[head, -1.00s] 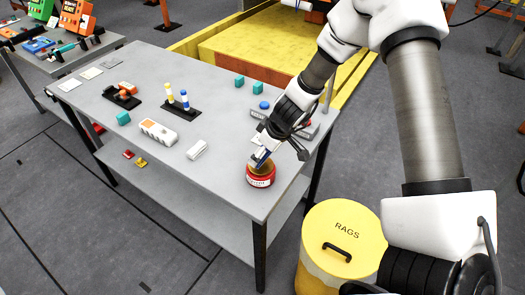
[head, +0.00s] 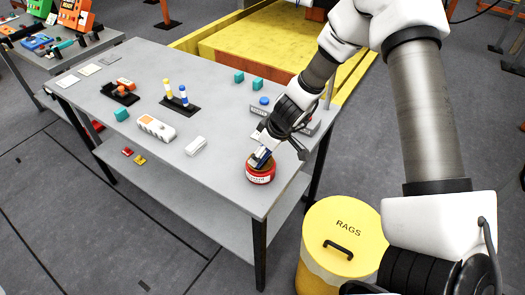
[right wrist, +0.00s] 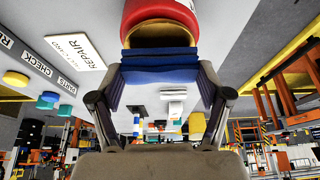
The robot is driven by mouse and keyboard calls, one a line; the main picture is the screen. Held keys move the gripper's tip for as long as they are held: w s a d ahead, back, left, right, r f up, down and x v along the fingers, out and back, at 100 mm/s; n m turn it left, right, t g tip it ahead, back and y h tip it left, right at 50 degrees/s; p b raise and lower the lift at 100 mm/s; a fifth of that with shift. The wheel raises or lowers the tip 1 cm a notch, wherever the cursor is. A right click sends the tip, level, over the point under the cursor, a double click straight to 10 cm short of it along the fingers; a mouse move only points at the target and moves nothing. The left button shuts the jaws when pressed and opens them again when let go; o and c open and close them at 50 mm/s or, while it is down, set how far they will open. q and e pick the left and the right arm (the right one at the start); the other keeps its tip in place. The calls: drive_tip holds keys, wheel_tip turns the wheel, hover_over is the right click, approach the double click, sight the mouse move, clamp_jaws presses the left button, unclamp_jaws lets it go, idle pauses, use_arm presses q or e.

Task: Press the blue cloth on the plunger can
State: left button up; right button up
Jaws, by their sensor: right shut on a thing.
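The plunger can (head: 260,176) is a red can with a pale label and a brownish top, standing near the front right corner of the grey table. My right gripper (head: 264,152) reaches down over it and is shut on the folded blue cloth (right wrist: 160,73). The head view shows only a little of the cloth. In the right wrist view the red can (right wrist: 160,15) and its tan top (right wrist: 160,36) appear directly beyond the cloth. The cloth is against or very close to that top; contact is not clear. My left gripper is not in view.
A yellow bin (head: 342,238) marked RAGS stands on the floor right of the table (head: 215,190). A white block (head: 196,146), a white and orange device (head: 157,128) and a bottle rack (head: 180,105) lie left of the can. A grey box with a blue button (head: 264,101) is behind it.

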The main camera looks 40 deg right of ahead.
drive_tip(key=shift+f+b, duration=0.4)
drive_tip(key=shift+f, duration=0.1)
idle(1.1)
wheel_tip(320, 180, up, 7)
drive_tip(key=p, duration=0.7)
idle(0.4)
